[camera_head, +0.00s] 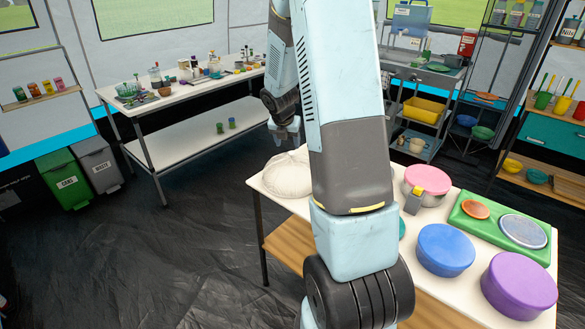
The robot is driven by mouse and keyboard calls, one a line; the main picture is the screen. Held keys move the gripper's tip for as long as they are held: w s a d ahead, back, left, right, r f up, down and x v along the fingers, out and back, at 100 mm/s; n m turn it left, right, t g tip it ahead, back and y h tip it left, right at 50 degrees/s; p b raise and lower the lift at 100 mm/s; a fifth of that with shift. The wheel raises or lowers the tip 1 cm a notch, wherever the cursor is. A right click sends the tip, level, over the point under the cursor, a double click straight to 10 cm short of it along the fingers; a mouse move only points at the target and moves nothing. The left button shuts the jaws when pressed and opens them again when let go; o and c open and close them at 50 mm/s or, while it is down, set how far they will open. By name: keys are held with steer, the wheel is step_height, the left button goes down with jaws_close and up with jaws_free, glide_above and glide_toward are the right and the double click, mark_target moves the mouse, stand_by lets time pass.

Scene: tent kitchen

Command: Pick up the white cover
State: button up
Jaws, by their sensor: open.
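The white cover (287,176) is a pale, rounded, wrinkled dome on the left end of the near white table. My arm hides part of its right side. My gripper (286,138) hangs above the cover in the picture, pointing down and apart from it. It is open and looks empty, though its fingers are small and partly unclear.
The near table (420,225) also holds a pink-lidded pot (428,180), a blue lid (445,250), a purple lid (519,286) and a green stove (470,232). A cluttered long table (205,92) stands behind. Black floor lies open at left.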

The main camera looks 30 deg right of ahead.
mark_target(291, 153)
steer(key=shift+s+d+x, duration=0.1)
steer(key=shift+x, duration=1.4)
steer(key=shift+s+d+x, duration=0.1)
steer(key=shift+d+x, duration=0.05)
steer(key=shift+x, duration=1.3)
jaws_close()
